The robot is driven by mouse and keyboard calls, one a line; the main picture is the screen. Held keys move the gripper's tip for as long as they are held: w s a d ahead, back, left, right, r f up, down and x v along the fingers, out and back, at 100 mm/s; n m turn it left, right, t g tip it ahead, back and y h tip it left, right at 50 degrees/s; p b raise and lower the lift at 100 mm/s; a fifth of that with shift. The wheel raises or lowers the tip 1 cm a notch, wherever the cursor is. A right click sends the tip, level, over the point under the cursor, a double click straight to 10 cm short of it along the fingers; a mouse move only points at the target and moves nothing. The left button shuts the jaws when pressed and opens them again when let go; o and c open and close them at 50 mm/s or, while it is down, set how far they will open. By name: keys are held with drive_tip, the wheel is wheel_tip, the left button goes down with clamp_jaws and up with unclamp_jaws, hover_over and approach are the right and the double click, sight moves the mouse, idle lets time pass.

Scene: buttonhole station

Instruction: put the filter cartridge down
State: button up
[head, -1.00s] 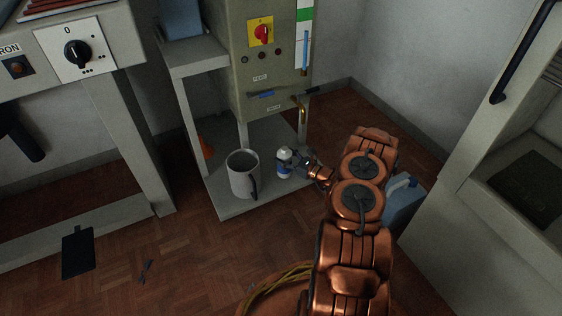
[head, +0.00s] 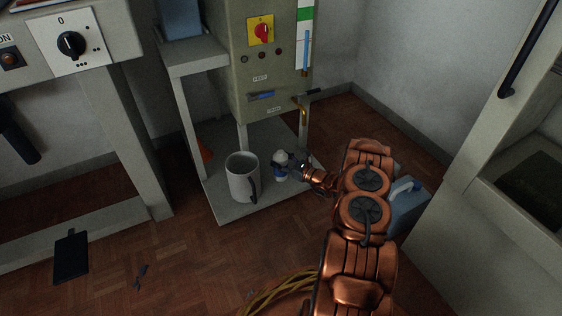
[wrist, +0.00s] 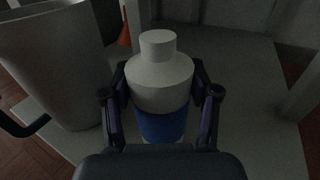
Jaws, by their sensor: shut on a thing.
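The filter cartridge is a small white bottle-like thing with a blue band and a narrow white top (wrist: 160,85). In the head view the cartridge (head: 279,172) is upright or slightly tilted over the low shelf (head: 232,209) of the grey stand. My gripper (head: 296,166) reaches it from the right. In the wrist view my gripper (wrist: 160,108) has one finger on each side of the cartridge and is shut on it. The cartridge's lower end is partly hidden by the gripper's body, and I cannot tell whether it touches the shelf.
A grey mug-like container (head: 240,178) stands on the shelf just left of the cartridge; it also shows in the wrist view (wrist: 62,65). An orange cone-like thing (head: 205,152) is behind. A blue-grey can (head: 405,205) stands right of my arm. Bare shelf lies right of the cartridge.

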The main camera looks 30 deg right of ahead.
drive_tip(key=shift+f, duration=0.1)
drive_tip(key=o, duration=1.3)
drive_tip(key=shift+o, duration=0.2)
